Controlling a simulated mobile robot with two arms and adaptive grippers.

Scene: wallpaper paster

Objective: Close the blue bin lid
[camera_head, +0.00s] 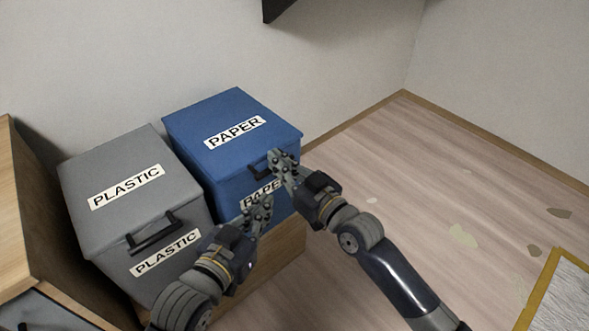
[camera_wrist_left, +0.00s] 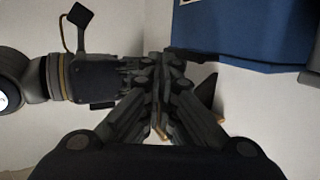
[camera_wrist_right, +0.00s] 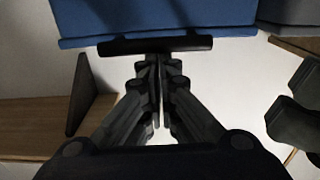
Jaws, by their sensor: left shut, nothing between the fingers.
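The blue bin (camera_head: 225,176) labelled PAPER stands against the wall in the head view. Its blue lid (camera_head: 188,124) lies over the top and looks down, with no clear gap. A dark handle (camera_wrist_right: 180,44) at its front edge shows in the right wrist view. My right gripper (camera_head: 282,163) is at the bin's front right, fingers together, tips at or just short of the handle; contact is unclear. My left gripper (camera_head: 262,205) is shut and empty, lower, in front of the bin. The arms partly hide the bin's front label.
A grey bin (camera_head: 80,180) labelled PLASTIC stands left of the blue one, its lid down. Both bins rest on a wooden base (camera_head: 285,250). A wooden cabinet (camera_head: 15,215) is at far left. The floor to the right is mostly clear, with scattered scraps and a yellow-edged board (camera_head: 533,300).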

